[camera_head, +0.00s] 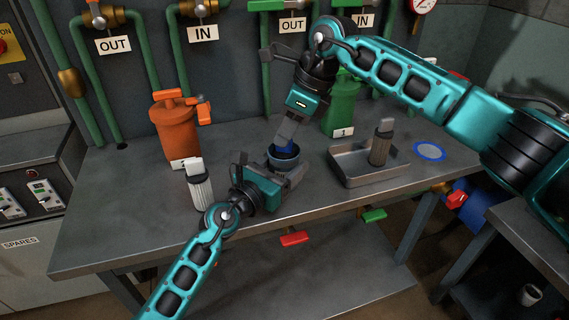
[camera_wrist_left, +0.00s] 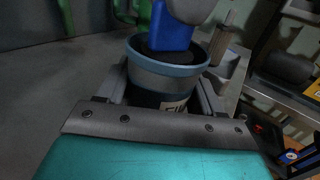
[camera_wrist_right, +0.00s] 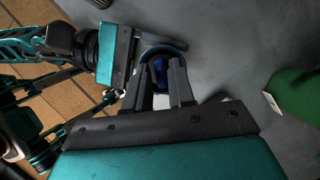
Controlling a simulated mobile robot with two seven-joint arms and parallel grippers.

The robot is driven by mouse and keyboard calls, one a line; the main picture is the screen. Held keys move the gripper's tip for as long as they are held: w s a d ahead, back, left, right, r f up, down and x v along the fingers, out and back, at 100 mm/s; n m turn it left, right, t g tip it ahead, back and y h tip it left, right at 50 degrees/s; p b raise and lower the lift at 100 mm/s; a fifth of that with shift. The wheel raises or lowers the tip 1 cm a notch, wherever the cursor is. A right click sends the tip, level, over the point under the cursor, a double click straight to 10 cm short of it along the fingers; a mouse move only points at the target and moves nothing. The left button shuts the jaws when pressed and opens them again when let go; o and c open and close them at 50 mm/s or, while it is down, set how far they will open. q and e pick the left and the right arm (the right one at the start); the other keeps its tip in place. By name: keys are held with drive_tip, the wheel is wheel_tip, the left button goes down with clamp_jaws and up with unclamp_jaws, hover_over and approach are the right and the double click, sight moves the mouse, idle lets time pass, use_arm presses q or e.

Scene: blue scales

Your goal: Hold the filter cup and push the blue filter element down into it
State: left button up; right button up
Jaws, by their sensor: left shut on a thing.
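The filter cup (camera_wrist_left: 158,78) is dark with a blue-grey rim and part of a label on its front. It stands upright at the middle of the bench in the head view (camera_head: 283,162). My left gripper (camera_head: 290,178) is shut around its side. The blue filter element (camera_wrist_left: 172,28) stands in the cup's mouth, its upper part above the rim. It also shows in the right wrist view (camera_wrist_right: 160,70). My right gripper (camera_head: 287,140) points down over the cup with its fingertips at the element. I cannot tell whether these fingers grip it or only press on it.
A grey tray (camera_head: 345,183) with an upright dark filter (camera_head: 380,145) lies to the right. A blue ring (camera_head: 430,151) lies beyond it. A white-capped filter (camera_head: 198,185) and an orange housing (camera_head: 174,131) stand left. A green housing (camera_head: 341,105) stands behind.

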drive_tip(key=o, duration=0.3)
drive_tip(key=v, duration=1.2)
use_arm(q)
drive_tip(key=o, duration=1.2)
drive_tip(key=shift+c, duration=0.2)
